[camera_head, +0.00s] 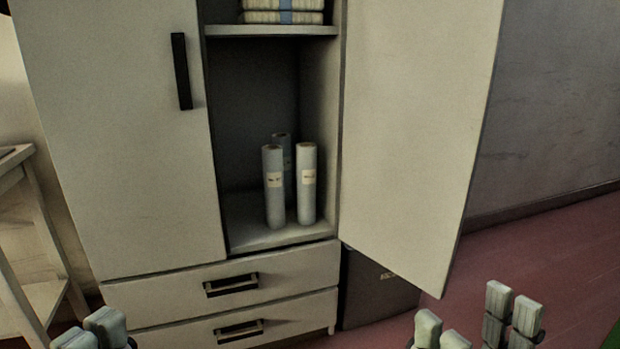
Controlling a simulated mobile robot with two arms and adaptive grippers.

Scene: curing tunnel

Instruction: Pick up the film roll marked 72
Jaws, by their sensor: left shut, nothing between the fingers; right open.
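Three film rolls stand upright on the lower shelf inside the open cabinet. A grey-blue roll (274,205) is front left, a paler roll (306,205) is front right, and a darker roll (282,138) stands behind, partly hidden. Each has a pale label, but the marks are too small to read, so I cannot tell which is 72. My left gripper (91,331) is shut and empty at the bottom left edge. My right gripper (478,320) is open and empty at the bottom right. Both are well short of the rolls.
The cabinet's right door (415,130) stands open, swung out to the right of the shelf. Its left door (125,140) is shut. Two drawers (290,268) lie below. A dark box (375,295) stands at lower right, a wooden rack (30,240) at left.

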